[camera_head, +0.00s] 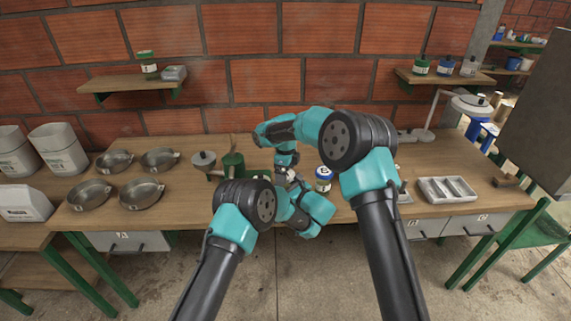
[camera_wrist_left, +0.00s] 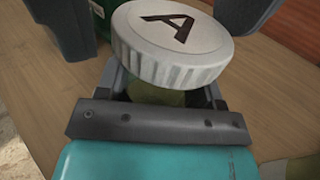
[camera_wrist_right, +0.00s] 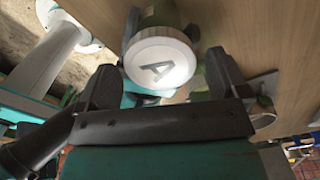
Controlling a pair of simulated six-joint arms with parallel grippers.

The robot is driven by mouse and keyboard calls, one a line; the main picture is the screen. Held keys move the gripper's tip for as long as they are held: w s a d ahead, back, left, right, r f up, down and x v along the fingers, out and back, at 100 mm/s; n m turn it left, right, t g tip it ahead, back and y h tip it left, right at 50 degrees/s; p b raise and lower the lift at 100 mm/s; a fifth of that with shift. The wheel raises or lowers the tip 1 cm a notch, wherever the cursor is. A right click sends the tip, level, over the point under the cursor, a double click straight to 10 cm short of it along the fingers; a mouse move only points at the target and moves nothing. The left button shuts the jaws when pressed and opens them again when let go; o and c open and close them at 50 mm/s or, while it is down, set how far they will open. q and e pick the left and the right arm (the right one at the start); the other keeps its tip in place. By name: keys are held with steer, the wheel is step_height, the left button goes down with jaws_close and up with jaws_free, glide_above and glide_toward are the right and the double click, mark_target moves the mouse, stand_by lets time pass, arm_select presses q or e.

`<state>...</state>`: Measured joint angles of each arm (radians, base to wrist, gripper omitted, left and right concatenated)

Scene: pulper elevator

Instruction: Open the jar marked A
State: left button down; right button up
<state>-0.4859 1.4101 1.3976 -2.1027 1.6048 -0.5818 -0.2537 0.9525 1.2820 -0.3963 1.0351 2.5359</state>
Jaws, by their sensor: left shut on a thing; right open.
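The jar marked A has a white ribbed lid with a black A (camera_wrist_left: 178,40), seen close in the left wrist view. My left gripper (camera_head: 291,185) is shut on the jar's greenish body below the lid. My right gripper (camera_head: 285,163) comes down from above, open. In the right wrist view the same lid (camera_wrist_right: 160,62) lies between its two dark fingers, with clear space on at least one side; I cannot tell whether either finger touches it. The lid is still on the jar. In the head view the arms mostly hide the jar.
A blue-lidded jar (camera_head: 323,176) stands just right of my grippers. A green grinder (camera_head: 233,165) is close on the left. Metal pans (camera_head: 141,193) lie further left.

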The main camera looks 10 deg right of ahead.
steer(key=shift+f, duration=0.35)
steer(key=shift+c, duration=0.2)
